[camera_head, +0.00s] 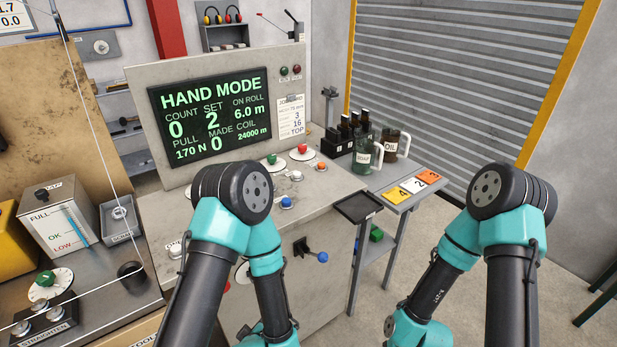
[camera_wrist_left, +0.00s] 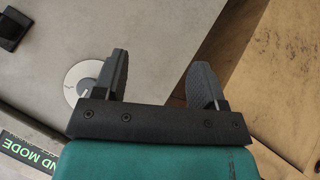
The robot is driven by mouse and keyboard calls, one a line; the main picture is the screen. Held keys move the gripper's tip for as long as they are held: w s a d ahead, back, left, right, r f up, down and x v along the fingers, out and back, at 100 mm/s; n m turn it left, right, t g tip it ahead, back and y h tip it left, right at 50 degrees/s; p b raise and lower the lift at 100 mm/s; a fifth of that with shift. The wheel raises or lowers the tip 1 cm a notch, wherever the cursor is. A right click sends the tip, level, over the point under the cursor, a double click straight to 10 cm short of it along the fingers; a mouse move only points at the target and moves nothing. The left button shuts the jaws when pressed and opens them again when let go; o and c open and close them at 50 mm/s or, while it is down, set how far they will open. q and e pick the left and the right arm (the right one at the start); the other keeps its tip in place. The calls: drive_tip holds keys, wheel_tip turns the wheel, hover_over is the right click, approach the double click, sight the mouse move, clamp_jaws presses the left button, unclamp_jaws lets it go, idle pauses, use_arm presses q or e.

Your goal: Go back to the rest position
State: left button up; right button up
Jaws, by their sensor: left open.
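My left gripper (camera_wrist_left: 160,84) shows in the left wrist view with its two dark fingers wide apart and nothing between them. It hangs over a grey panel surface, with a round white dial disc (camera_wrist_left: 84,82) just left of and partly behind the left finger. In the head view both my arms are bent up at the front, the left one before the machine's console and the right one before the open floor. Neither gripper's fingers can be seen in the head view, and my right gripper is out of sight.
The console screen (camera_head: 210,112) reads HAND MODE. Knobs, including a green one (camera_head: 272,159) and a red one (camera_head: 303,149), stand on its deck.

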use_arm(q)
drive_tip(key=s+a+f+m+g+h, duration=0.5)
drive_tip(key=a+m+g, duration=0.2)
drive_tip(key=a+m, duration=0.1)
drive_tip(key=shift+f+g, duration=0.3)
drive_tip(key=shift+f, duration=0.05)
